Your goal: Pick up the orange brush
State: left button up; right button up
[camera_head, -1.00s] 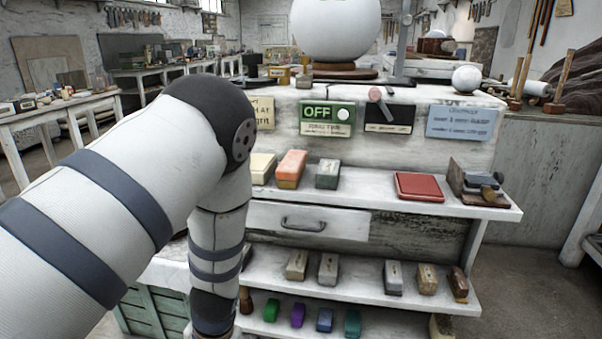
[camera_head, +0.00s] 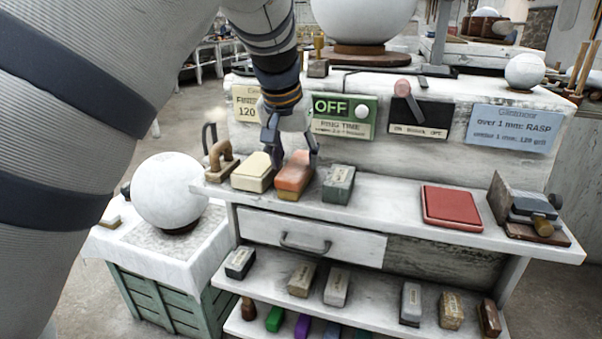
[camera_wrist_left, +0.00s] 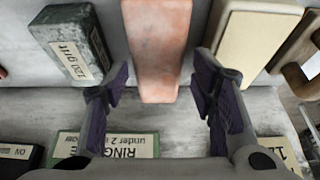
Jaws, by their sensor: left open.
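The orange brush (camera_head: 292,181) is a block with an orange top and a paler lower part, lying on the upper shelf between a cream block (camera_head: 253,172) and a dark green block (camera_head: 339,184). My left gripper (camera_head: 294,154) is open and points down at the brush. In the left wrist view the brush (camera_wrist_left: 157,40) runs between the two spread fingers (camera_wrist_left: 160,88), with a gap on each side. Neither finger visibly touches it. How far the fingertips are above the shelf is hard to tell. My right gripper is not in view.
A red flat pad (camera_head: 452,206) and a wooden tool (camera_head: 528,212) lie further right on the shelf (camera_head: 385,205). A brown handled block (camera_head: 221,160) is at its left end. Signs, including a green OFF panel (camera_head: 344,116), stand behind. A white sphere (camera_head: 170,190) sits at left.

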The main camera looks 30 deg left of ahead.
aim_at(297, 163)
pick_arm(q)
jog(key=x, duration=0.3)
jog(key=shift+s+d+f, duration=0.1)
jog(key=shift+d+f, duration=0.05)
jog(key=shift+f, duration=0.05)
jog(key=shift+w+f, duration=0.25)
jog(key=shift+f, duration=0.05)
jog(key=shift+r, duration=0.1)
jog(key=c, duration=1)
jog(key=shift+r, duration=0.4)
notch_tip(297, 163, up, 3)
jog(key=shift+d+r, duration=0.1)
jog(key=shift+d, duration=0.1)
jog(key=s+d+r, duration=0.1)
jog(key=d+r, duration=0.2)
jog(key=d, duration=0.1)
jog(key=s+d+r, duration=0.1)
jog(key=d+r, duration=0.2)
jog(key=d, duration=0.1)
jog(key=s+d+r, duration=0.1)
jog(key=d+r, duration=0.2)
jog(key=d, duration=0.2)
jog(key=shift+d, duration=0.15)
